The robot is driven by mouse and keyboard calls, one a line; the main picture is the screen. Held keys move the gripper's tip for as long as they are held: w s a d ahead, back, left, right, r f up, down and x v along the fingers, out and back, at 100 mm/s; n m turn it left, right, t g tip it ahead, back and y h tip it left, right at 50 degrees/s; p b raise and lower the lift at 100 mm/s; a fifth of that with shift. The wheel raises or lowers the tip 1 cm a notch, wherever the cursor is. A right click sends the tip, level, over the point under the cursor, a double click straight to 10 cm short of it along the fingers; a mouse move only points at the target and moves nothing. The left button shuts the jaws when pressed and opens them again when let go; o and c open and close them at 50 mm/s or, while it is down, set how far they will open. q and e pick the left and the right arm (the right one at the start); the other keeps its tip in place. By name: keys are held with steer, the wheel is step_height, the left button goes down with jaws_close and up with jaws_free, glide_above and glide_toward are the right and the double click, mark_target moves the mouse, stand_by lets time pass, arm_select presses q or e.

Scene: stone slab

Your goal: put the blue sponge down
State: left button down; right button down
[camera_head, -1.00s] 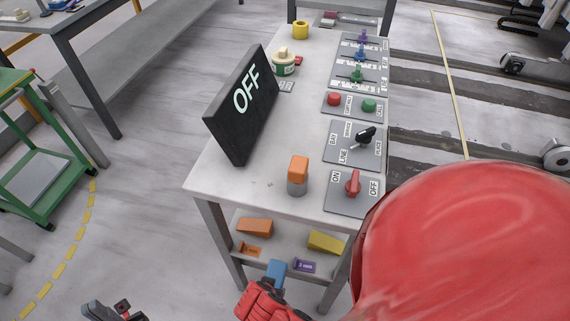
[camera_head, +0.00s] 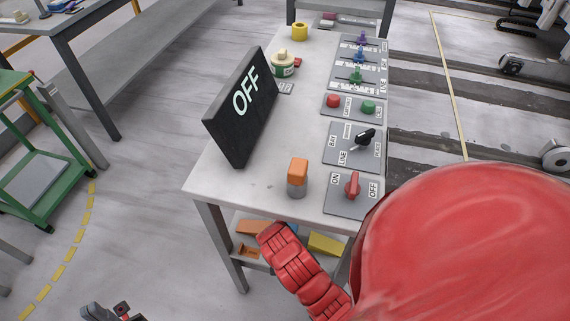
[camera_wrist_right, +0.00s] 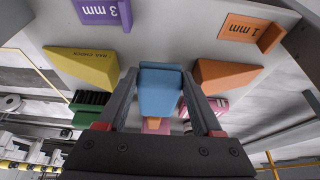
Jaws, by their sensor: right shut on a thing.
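The blue sponge (camera_wrist_right: 160,92) is between the two fingers of my right gripper (camera_wrist_right: 158,76) in the right wrist view. The gripper is shut on it, near the table's lower shelf (camera_wrist_right: 175,50). In the head view only a sliver of blue (camera_head: 292,228) shows beyond my red right forearm, and the right fingers are hidden. I cannot tell whether the sponge touches the shelf. My left gripper (camera_head: 110,311) is partly in view at the bottom left of the head view, away from the table; its opening is unclear.
On the shelf are a yellow wedge (camera_wrist_right: 84,66), an orange wedge (camera_wrist_right: 222,76), a purple "3 mm" piece (camera_wrist_right: 103,12) and an orange "1 mm" piece (camera_wrist_right: 250,32). The tabletop above holds an OFF display (camera_head: 240,108), an orange-topped block (camera_head: 298,172) and switch panels (camera_head: 342,198).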

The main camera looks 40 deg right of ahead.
steer(key=shift+d+f, duration=0.1)
steer(key=shift+f, duration=1.7)
steer(key=shift+f, duration=0.15)
steer(key=shift+c, duration=0.2)
jaws_free()
steer(key=v, duration=0.7)
steer(key=shift+r, duration=0.35)
steer(key=shift+s, duration=0.15)
